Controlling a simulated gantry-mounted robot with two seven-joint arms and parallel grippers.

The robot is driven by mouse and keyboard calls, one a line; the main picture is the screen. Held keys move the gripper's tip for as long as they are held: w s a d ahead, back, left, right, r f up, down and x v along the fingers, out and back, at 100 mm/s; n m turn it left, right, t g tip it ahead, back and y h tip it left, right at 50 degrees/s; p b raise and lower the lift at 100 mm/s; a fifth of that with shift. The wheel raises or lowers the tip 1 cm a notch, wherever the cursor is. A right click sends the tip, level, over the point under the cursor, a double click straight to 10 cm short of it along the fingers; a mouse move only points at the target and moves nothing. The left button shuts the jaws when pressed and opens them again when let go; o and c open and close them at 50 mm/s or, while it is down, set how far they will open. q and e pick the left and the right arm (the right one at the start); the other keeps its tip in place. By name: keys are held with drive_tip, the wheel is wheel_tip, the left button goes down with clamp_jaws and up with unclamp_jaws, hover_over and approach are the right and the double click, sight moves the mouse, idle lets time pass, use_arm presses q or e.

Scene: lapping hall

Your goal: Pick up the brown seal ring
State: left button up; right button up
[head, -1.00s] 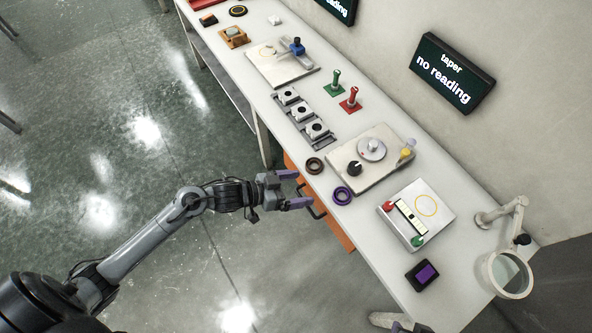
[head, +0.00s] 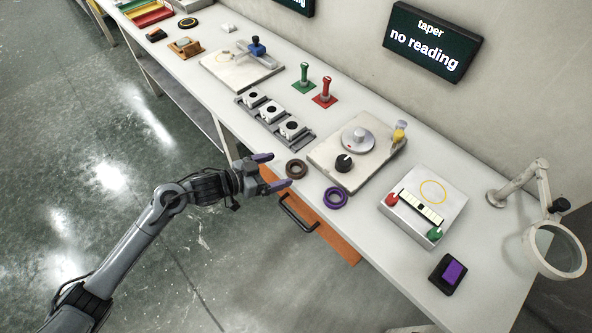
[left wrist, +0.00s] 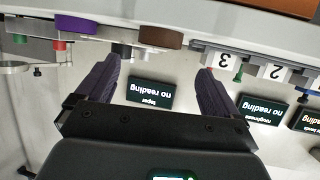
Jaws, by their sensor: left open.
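The brown seal ring (head: 297,169) lies flat near the front edge of the bench in the head view. It also shows edge-on at the upper middle of the left wrist view (left wrist: 160,37). My left gripper (head: 276,171) is open and empty at the bench's front edge, its purple-tipped fingers pointing toward the brown ring and just short of it. In the left wrist view the fingers (left wrist: 157,85) are spread wide with nothing between them. My right gripper is not in view.
A purple ring (head: 335,198) lies to the right of the brown one. Behind them stand a plate with a dial and black knob (head: 343,163) and a rack of numbered blocks (head: 270,112). An orange drawer with a black handle (head: 299,213) is below the bench edge.

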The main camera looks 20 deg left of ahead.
sight(301, 165)
use_arm(q)
drive_tip(key=shift+f+b+x, duration=0.25)
drive_tip(key=shift+b+x, duration=0.2)
drive_tip(key=shift+x, duration=0.7)
drive_tip(key=b+x, duration=0.1)
drive_tip(key=x, duration=0.2)
drive_tip(key=shift+s+f, duration=0.1)
drive_tip(key=shift+f, duration=0.1)
drive_tip(key=shift+w+d, duration=0.25)
drive_tip(key=shift+w, duration=0.05)
drive_tip(key=c, duration=1.2)
drive_tip(key=shift+o, duration=0.2)
